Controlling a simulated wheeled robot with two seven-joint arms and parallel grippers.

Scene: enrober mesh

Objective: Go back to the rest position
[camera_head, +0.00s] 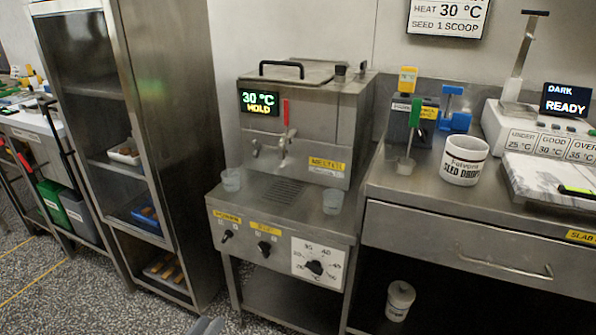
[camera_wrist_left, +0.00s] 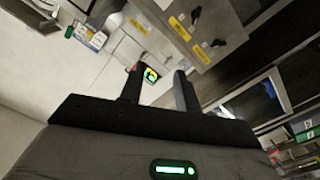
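My left gripper (camera_wrist_left: 159,88) shows in the left wrist view with its two dark fingers apart and nothing held between them. In the head view only a small grey part of it (camera_head: 207,327) shows at the bottom edge, in front of the melting machine and clear of it. The steel melting machine (camera_head: 310,135) stands in the middle of the head view, its display reading 30 °C HOLD. The display also shows, tilted, beyond the fingers in the left wrist view (camera_wrist_left: 151,75). My right gripper is in neither view.
A steel shelf cabinet (camera_head: 185,130) stands left of the machine. On the right are a steel bench (camera_head: 410,193), a white seed drum (camera_head: 465,160) and a marble slab (camera_head: 545,178). Speckled floor (camera_head: 60,290) is free at front left.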

